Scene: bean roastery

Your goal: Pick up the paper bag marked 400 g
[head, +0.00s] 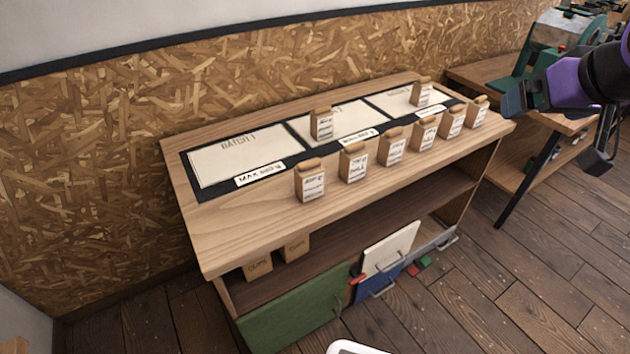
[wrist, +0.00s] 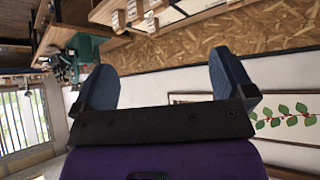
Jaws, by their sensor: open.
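Several brown paper bags with white labels stand upright on a wooden bench in the head view. One stands at the front left (head: 310,182), with others to its right (head: 353,163) (head: 391,147). One bag (head: 321,125) is on the middle mat and another (head: 421,94) on the right mat. The label print is too small to tell surely which bag is marked 400 g. My gripper (head: 556,134) is open and empty at the right, well apart from the bags. Its two spread fingers show in the wrist view (wrist: 166,78).
The bench (head: 225,235) carries three pale panels in a dark frame; the left panel (head: 238,155) is bare. More bags (head: 258,268) stand on its lower shelf. A green panel (head: 295,315) leans at the front. A side table with a green machine (head: 548,50) is at the right.

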